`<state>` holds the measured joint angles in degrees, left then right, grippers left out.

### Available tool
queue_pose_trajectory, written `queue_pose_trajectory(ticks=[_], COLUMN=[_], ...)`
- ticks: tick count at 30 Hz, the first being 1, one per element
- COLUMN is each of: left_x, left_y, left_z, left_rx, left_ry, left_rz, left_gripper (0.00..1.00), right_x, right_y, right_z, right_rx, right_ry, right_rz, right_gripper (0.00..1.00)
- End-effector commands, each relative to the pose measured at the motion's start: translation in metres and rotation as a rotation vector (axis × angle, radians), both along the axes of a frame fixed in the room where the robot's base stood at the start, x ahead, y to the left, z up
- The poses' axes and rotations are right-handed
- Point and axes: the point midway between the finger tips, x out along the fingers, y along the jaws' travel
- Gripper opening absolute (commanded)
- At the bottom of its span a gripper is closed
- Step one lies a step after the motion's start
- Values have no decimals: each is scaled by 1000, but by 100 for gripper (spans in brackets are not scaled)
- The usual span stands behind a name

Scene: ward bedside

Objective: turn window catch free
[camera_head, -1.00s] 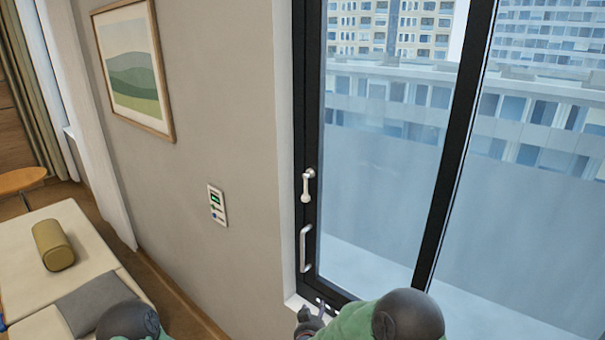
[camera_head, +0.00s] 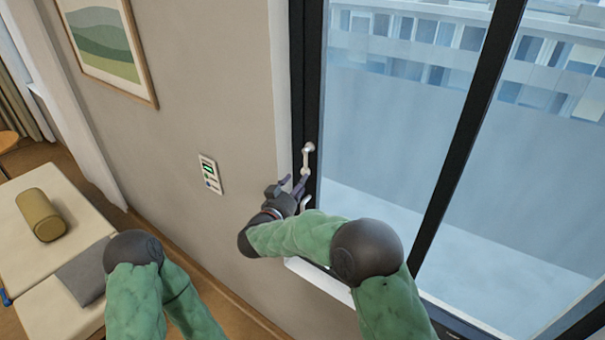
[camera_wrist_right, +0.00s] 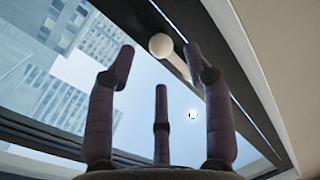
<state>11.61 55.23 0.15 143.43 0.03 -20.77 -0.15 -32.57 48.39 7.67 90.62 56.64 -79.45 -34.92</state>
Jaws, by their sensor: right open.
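The window catch (camera_head: 307,157) is a pale metal lever on the dark left frame of the window (camera_head: 400,150); it hangs downward from its pivot. My right gripper (camera_head: 287,187) is open just below and left of the catch's lower end. In the right wrist view the catch (camera_wrist_right: 162,46) has a round pale knob, seen beyond and between the open fingers (camera_wrist_right: 160,80). Whether a finger touches it I cannot tell. The pull handle (camera_head: 304,204) below is mostly hidden behind my right gripper. My left arm shows at the lower left, its gripper out of sight.
A wall panel (camera_head: 210,173) with a green display is left of the window. A framed picture (camera_head: 107,45) hangs further left. A bed (camera_head: 85,225) with an olive bolster (camera_head: 40,214) stands at lower left. The white sill (camera_head: 325,283) runs below my right arm.

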Motion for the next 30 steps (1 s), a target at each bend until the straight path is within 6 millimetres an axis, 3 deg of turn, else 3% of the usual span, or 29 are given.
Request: queue_pose_trajectory(ticks=[9, 21, 27, 30], left_x=[0, 0, 0, 0], left_y=[0, 0, 0, 0], left_z=[8, 8, 8, 8], left_rx=[0, 0, 0, 0], left_ry=[-1, -1, -1, -1], left_rz=[0, 0, 0, 0], left_gripper=[48, 48, 48, 48], right_x=[37, 43, 43, 42], right_y=[-17, -20, -19, -19], right_z=[0, 0, 0, 0], right_rx=[0, 1, 0, 0], right_ry=[0, -1, 0, 1], right_rz=[1, 1, 2, 2], right_gripper=[52, 52, 0, 0])
